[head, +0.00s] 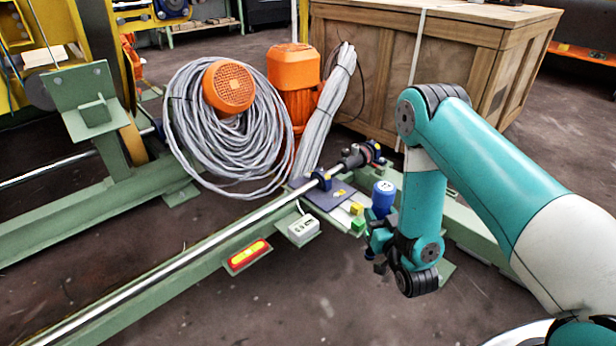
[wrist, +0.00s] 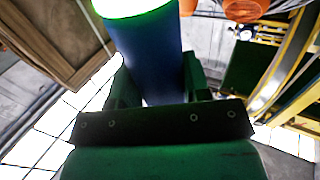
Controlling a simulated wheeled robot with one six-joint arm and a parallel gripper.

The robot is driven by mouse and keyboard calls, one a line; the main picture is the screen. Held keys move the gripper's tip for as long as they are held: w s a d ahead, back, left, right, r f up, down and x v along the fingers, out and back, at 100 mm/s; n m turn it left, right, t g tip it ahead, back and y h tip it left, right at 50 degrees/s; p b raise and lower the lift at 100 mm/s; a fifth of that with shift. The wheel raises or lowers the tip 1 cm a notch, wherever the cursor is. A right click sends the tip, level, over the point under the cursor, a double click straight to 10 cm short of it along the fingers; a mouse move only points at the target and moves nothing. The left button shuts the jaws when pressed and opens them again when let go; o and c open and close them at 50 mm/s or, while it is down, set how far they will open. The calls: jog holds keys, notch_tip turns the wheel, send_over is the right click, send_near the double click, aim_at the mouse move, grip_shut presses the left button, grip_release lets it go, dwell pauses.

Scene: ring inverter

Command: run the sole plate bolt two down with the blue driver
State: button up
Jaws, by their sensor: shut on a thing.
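The blue driver (head: 383,195) shows in the head view as a blue cylinder, roughly upright, with a small pale mark near its top. My gripper (head: 376,232) is shut on it from below and beside it. In the wrist view the blue driver (wrist: 153,65) lies between the green fingers of my gripper (wrist: 152,88), with a bright green-white end at the top edge. A dark flat plate (head: 318,196) lies on the green beam left of the driver; I cannot tell if it is the sole plate. No bolt can be made out, and the driver's lower end is hidden.
A yellow block (head: 356,208) and a green block (head: 358,225) sit just left of my gripper. A grey box (head: 303,229) and a red-yellow level (head: 248,255) are along the beam. A cable coil (head: 200,130), orange motor (head: 293,68) and wooden crate (head: 440,60) stand behind.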

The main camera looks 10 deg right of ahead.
jog(key=shift+r, duration=0.15)
jog(key=w+r+p, duration=0.3)
jog(key=r+p, duration=5.2)
jog(key=p, duration=0.1)
jog(key=w+a+f+b, duration=0.3)
jog(key=w+f+b, duration=0.7)
jog(key=f+b, duration=0.4)
jog(key=w+a+f+b, duration=0.3)
jog(key=w+f+b, duration=0.7)
jog(key=b, duration=1.5)
jog(key=w+a+f+y+b, duration=0.1)
jog(key=w+a+f+b, duration=0.3)
jog(key=w+f+b, duration=0.6)
notch_tip(320, 180, down, 8)
jog(key=b, duration=1)
jog(key=shift+w+n, duration=0.3)
notch_tip(320, 180, down, 6)
jog(key=b, duration=0.4)
jog(key=shift+f, duration=0.4)
